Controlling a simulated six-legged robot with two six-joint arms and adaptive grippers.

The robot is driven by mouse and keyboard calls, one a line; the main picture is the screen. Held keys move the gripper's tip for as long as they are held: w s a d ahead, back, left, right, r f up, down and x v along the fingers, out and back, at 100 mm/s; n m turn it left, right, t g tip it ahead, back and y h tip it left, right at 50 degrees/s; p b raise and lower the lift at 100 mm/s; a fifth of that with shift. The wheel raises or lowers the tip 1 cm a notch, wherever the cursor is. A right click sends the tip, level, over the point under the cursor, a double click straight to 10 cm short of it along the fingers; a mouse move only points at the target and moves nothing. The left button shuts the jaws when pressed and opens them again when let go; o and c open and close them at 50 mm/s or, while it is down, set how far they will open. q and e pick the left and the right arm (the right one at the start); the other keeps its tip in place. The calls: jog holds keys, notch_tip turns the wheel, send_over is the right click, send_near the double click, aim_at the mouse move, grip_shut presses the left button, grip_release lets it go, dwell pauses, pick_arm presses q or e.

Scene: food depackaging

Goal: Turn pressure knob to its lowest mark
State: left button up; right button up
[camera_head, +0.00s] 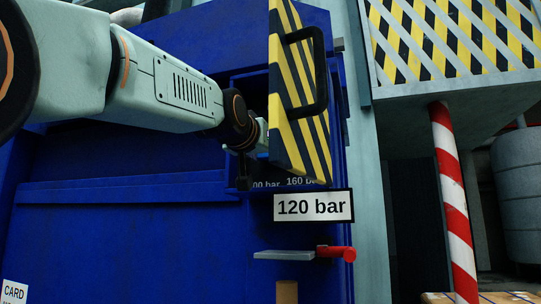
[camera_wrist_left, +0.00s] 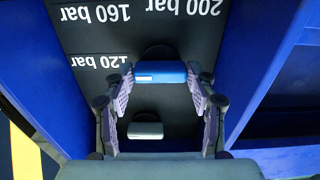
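The panel's labels appear upside down there: "120 bar" to the left, "160 bar" at upper left, "200 bar" at upper right. My left gripper (camera_wrist_left: 160,80) has a finger at each end of the knob, with no clear gap showing. In the head view my left gripper (camera_head: 248,165) reaches into the blue machine's opening, which hides the knob. My right gripper is in neither view.
A striped yellow-black door (camera_head: 290,120) with a black handle stands open right beside my left arm. Below it are a white "120 bar" sign (camera_head: 313,207) and a red-handled lever (camera_head: 335,253). Blue walls (camera_wrist_left: 260,60) border the panel. A grey piece (camera_wrist_left: 146,130) lies below the knob.

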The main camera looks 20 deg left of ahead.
pick_arm(q)
jog(key=o, duration=0.4)
jog(key=shift+s+r, duration=0.15)
jog(key=shift+s, duration=0.1)
jog(key=shift+w, duration=0.2)
